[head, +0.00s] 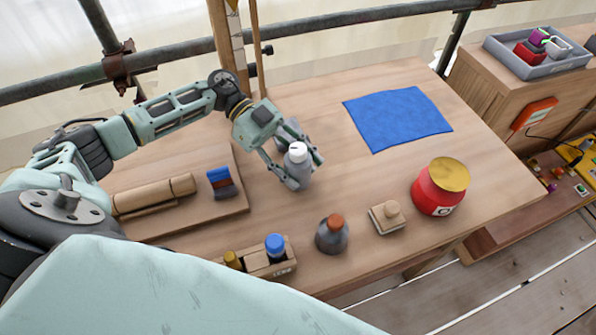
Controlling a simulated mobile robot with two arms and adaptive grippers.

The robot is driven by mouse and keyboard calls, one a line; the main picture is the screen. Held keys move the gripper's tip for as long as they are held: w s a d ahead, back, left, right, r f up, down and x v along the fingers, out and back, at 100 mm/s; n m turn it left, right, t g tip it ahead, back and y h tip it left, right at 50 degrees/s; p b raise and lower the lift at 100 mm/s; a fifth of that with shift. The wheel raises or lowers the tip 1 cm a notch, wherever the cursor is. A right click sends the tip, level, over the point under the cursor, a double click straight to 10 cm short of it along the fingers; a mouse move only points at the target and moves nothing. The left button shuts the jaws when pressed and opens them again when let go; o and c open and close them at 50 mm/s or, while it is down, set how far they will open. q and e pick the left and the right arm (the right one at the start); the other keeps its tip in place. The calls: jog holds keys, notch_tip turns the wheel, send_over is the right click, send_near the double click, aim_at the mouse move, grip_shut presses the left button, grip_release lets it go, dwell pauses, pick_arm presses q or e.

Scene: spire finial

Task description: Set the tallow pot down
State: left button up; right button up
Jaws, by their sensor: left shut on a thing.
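The tallow pot, a small grey bottle-shaped pot with a white cap (298,153), is upright in my left gripper (301,172). My left gripper is shut around its body, over the middle of the wooden table (330,240). The fingers hide part of the pot. I cannot tell whether its base touches the table top or is just above it. My right gripper is not in view.
A blue cloth (397,118) lies behind right. A board (240,200) lies left.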

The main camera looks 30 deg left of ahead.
pick_arm(q)
notch_tip(320, 180, down, 2)
jog(key=shift+w+f, duration=0.1)
jog(key=shift+f, duration=0.15)
jog(key=o, duration=1.4)
